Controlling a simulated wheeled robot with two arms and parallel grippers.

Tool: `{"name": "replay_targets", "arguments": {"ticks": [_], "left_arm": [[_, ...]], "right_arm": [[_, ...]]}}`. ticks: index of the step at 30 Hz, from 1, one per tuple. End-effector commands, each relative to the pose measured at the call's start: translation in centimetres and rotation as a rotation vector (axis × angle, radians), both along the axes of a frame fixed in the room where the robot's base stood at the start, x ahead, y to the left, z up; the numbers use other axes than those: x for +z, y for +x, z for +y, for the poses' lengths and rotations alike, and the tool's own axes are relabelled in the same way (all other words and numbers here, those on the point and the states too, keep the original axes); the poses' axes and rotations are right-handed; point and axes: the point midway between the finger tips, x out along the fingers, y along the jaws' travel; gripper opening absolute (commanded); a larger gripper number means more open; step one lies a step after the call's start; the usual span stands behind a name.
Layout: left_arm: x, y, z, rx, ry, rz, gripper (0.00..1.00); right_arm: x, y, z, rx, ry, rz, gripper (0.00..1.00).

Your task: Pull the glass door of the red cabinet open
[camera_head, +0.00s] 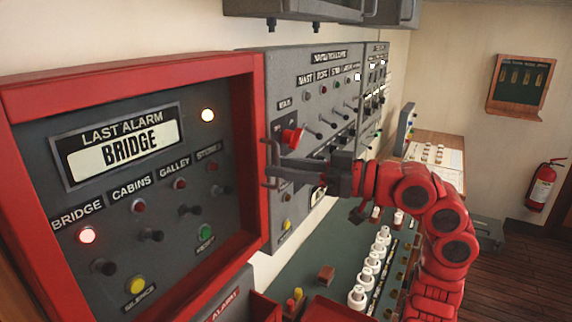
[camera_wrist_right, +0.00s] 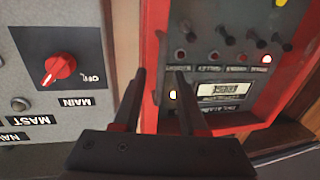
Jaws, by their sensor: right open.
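The red cabinet (camera_head: 130,75) fills the left of the head view, and its glass door appears closed over a grey alarm panel lettered LAST ALARM BRIDGE. A slim upright handle (camera_head: 267,152) stands on the right edge of its red frame. My right gripper (camera_head: 276,165) is open at this handle. In the right wrist view the cabinet (camera_wrist_right: 222,122) appears upside down, and the handle (camera_wrist_right: 159,62) lies between the two open fingers of the gripper (camera_wrist_right: 160,72). I cannot tell whether either finger touches it. My left gripper is not in view.
A grey switch panel (camera_head: 315,95) with a red rotary knob (camera_head: 292,138) is just right of the cabinet, close behind my right gripper. Below is a green desk (camera_head: 335,240) with several white knobs. A fire extinguisher (camera_head: 541,186) hangs on the far right wall.

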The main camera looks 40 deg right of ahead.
Motion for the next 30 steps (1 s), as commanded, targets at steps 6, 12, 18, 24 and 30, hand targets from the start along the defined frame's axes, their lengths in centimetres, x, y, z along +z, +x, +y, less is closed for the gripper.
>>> {"name": "replay_targets", "arguments": {"ticks": [6, 12, 18, 24, 30], "left_arm": [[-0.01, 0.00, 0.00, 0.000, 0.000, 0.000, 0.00], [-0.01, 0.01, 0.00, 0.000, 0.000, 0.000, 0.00], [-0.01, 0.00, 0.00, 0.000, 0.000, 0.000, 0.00], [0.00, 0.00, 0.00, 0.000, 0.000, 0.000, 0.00], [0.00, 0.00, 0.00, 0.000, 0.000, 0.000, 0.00]], "right_arm": [[-0.01, -0.02, -0.02, 0.000, 0.000, 0.000, 0.17], [0.00, -0.03, -0.02, 0.000, 0.000, 0.000, 0.00], [0.00, -0.03, -0.02, 0.000, -0.001, -0.001, 0.00], [0.01, -0.04, -0.04, 0.000, -0.001, -0.001, 0.00], [0.02, -0.04, -0.04, -0.001, -0.001, -0.001, 0.00]]}}
